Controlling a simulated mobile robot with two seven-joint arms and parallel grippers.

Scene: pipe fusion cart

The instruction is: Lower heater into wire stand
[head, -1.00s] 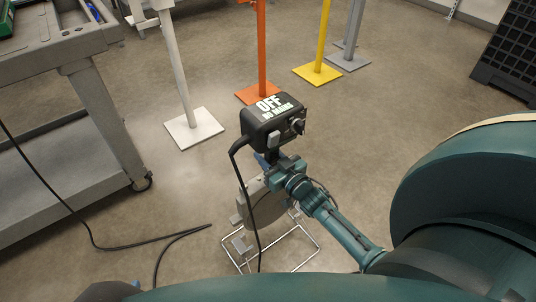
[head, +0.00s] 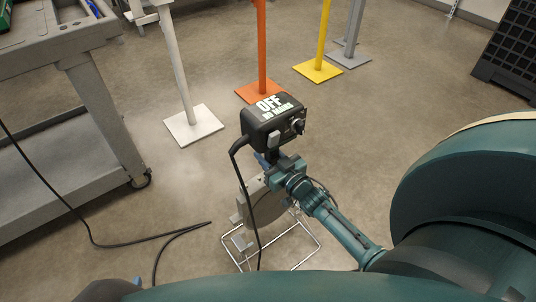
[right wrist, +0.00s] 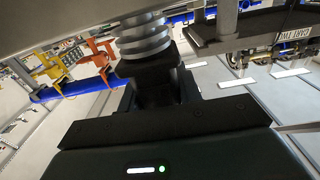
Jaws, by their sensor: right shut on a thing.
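The heater has a black control box (head: 273,123) marked "OFF" and "NO HANDS" on top, with a round grey plate (head: 266,206) hanging below it. My right gripper (head: 270,165) is shut on the heater just under the box. The wire stand (head: 296,262) is on the floor, and the plate's lower part is over or within its frame; I cannot tell if they touch. In the right wrist view a ribbed grey part (right wrist: 143,38) is close to the gripper. My left gripper is not visible.
A black cable (head: 118,247) runs from the box down to the floor and left toward the grey cart (head: 75,150). White (head: 193,125), orange (head: 258,92) and yellow (head: 317,71) stand bases are behind.

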